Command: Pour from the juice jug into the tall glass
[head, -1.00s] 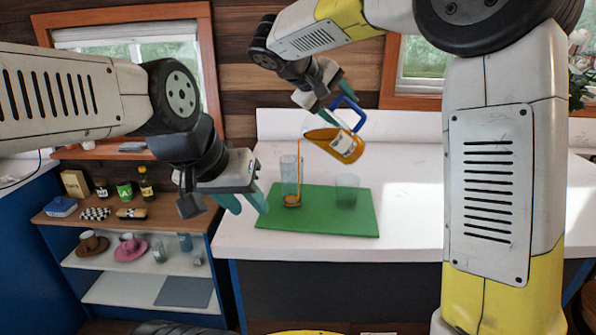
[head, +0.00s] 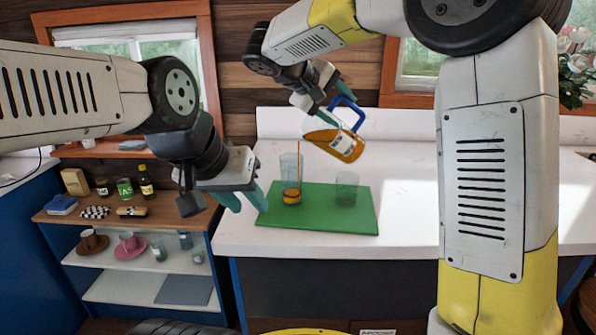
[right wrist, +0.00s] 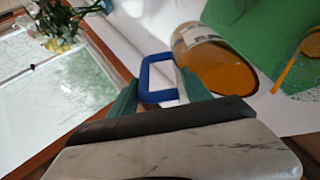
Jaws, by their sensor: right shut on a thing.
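The juice jug (head: 336,143) is clear with orange juice and a blue handle. It is tilted with its mouth to the left, above the counter. My right gripper (head: 337,99) is shut on the blue handle, which also shows in the right wrist view (right wrist: 145,78). A thin orange stream falls into the tall glass (head: 291,175), which stands upright on the green mat (head: 320,222) with some juice in its bottom. A shorter clear glass (head: 346,188) stands to its right and looks empty. My left gripper (head: 247,203) is open and empty, left of the tall glass.
A wooden shelf unit (head: 160,212) at the left holds jars, bottles, cups and glasses. White flowers (head: 578,60) stand at the far right. The white counter (head: 410,215) is clear to the right of the mat.

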